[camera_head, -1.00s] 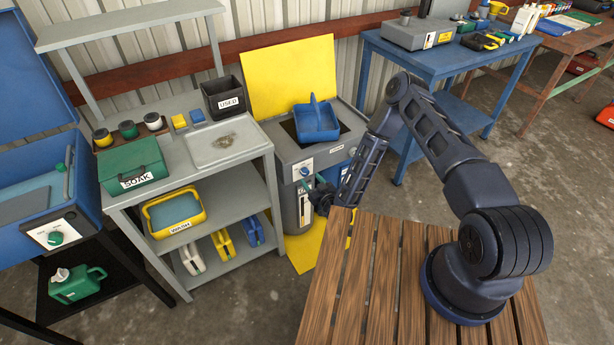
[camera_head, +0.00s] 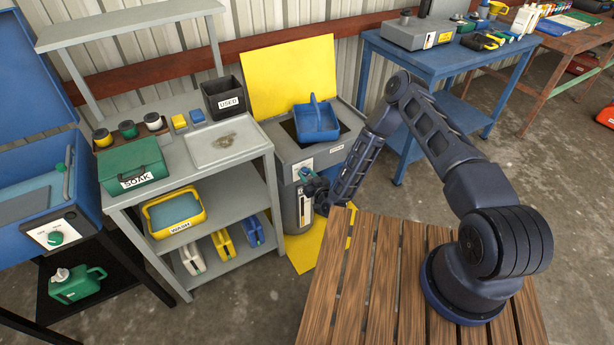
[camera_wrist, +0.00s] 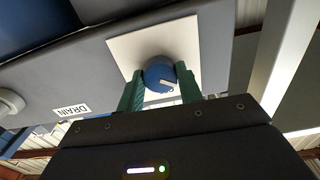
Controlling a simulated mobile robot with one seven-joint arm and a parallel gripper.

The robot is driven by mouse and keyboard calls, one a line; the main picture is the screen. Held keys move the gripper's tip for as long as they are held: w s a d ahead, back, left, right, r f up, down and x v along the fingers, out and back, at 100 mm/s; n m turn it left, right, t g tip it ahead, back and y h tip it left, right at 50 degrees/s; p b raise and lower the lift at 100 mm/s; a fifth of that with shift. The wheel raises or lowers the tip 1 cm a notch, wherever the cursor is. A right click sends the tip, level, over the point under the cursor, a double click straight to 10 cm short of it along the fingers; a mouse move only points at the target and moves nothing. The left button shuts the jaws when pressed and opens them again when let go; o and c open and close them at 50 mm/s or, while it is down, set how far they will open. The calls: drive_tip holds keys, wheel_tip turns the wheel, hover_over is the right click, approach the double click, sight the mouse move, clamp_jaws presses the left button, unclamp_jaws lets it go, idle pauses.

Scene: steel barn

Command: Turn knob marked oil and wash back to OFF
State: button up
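The blue round knob (camera_wrist: 160,75) sits on a white plate (camera_wrist: 126,48) on the front of the grey machine (camera_head: 270,138) with the raised yellow lid. A short white mark shows low on the knob. Any lettering on the plate is hidden or too small to read. My gripper (camera_wrist: 160,84) has its green fingers on either side of the knob, with no clear gap between them and it; it appears shut on the knob. In the head view my gripper (camera_head: 315,187) is at the machine's front panel and covers much of the knob.
A DRAIN label (camera_wrist: 71,111) is beside the plate. A blue basket (camera_head: 317,122) sits on the machine's top. A grey workbench (camera_head: 185,165) with a green SOAK box (camera_head: 133,168) stands left. A slatted wooden surface (camera_head: 350,290) lies under my arm.

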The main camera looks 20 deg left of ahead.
drive_tip(key=shift+m, duration=0.4)
drive_tip(key=m, duration=0.4)
drive_tip(key=shift+m, duration=0.4)
drive_tip(key=m, duration=0.5)
idle(0.4)
drive_tip(key=o, duration=1)
drive_tip(key=shift+s+d, duration=0.1)
drive_tip(key=v, duration=1)
drive_tip(key=shift+s+d, duration=0.2)
